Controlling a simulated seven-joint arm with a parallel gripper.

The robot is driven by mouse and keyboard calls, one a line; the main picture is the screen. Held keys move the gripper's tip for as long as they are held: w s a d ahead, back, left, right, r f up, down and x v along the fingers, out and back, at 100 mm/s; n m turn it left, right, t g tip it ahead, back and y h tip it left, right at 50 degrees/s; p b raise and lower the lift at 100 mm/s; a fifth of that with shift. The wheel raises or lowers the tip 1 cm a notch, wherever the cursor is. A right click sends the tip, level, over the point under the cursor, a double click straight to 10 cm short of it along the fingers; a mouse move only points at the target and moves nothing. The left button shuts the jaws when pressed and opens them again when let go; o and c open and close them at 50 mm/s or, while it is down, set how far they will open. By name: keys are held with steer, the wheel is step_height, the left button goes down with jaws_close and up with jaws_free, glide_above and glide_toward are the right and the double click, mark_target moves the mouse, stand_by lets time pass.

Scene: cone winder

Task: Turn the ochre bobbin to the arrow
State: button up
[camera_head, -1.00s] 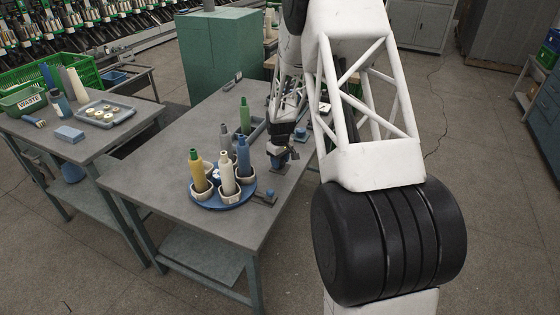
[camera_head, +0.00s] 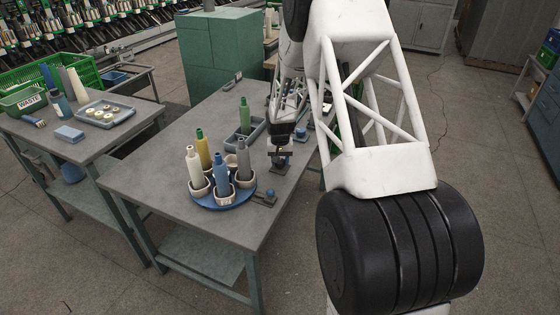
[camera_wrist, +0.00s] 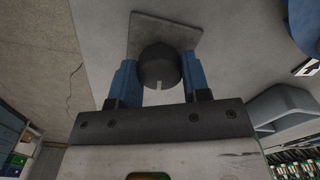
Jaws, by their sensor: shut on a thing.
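The ochre bobbin (camera_head: 203,150) stands upright at the back left of a round blue turntable (camera_head: 222,206), its tip dark green. Around it stand a white bobbin (camera_head: 193,168) at the left, a blue bobbin (camera_head: 221,174) in front and a grey bobbin (camera_head: 243,162) at the right. My gripper (camera_head: 279,160) is right of the turntable. In the wrist view its blue fingers (camera_wrist: 159,85) are shut on a dark round knob (camera_wrist: 158,65) with a pale mark, on a square plate (camera_wrist: 170,30). A white arrow (camera_wrist: 308,68) lies beside the blue turntable edge (camera_wrist: 307,25); I cannot make it out in the head view.
The table's left part (camera_head: 140,180) is clear. A side table (camera_head: 50,150) carries a waste bin and a tray.

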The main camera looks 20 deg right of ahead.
steer(key=m, duration=0.5)
steer(key=shift+m, duration=0.3)
stand_by(0.4)
steer(key=o, duration=0.9)
steer(key=shift+r, duration=0.15)
steer(key=shift+r, duration=3.75)
